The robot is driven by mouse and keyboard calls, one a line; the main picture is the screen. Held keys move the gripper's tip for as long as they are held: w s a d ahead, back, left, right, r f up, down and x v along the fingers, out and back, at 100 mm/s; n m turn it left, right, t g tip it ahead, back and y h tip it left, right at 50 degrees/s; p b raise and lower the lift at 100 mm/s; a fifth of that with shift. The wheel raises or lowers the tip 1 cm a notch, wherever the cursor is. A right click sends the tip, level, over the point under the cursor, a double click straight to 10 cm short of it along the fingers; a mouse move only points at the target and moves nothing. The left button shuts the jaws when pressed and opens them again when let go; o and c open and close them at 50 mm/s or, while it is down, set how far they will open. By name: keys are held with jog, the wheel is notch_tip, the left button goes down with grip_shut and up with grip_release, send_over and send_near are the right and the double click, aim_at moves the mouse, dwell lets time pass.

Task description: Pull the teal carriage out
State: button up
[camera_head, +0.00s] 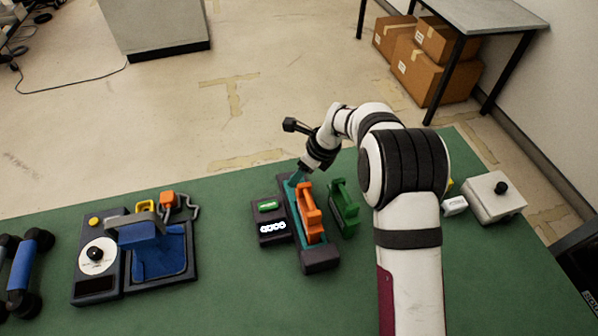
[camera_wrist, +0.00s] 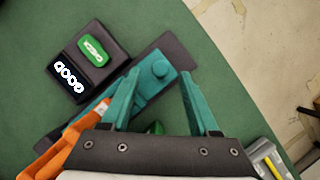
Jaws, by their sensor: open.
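The teal carriage (camera_head: 293,208) lies in a long dark rail (camera_head: 320,262) near the table's middle. An orange handset (camera_head: 311,212) stands along it. My gripper (camera_head: 298,178) is over the far end of the carriage.
A dark box with a green button (camera_head: 268,206) and a lit display stands just left of the rail. A green handset (camera_head: 344,207) stands close on the right. A blue device (camera_head: 160,255) is farther left, a grey box (camera_head: 494,197) at the right. The table's far edge is near.

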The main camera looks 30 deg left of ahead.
jog(key=shift+x, duration=0.85)
grip_shut()
dwell(0.8)
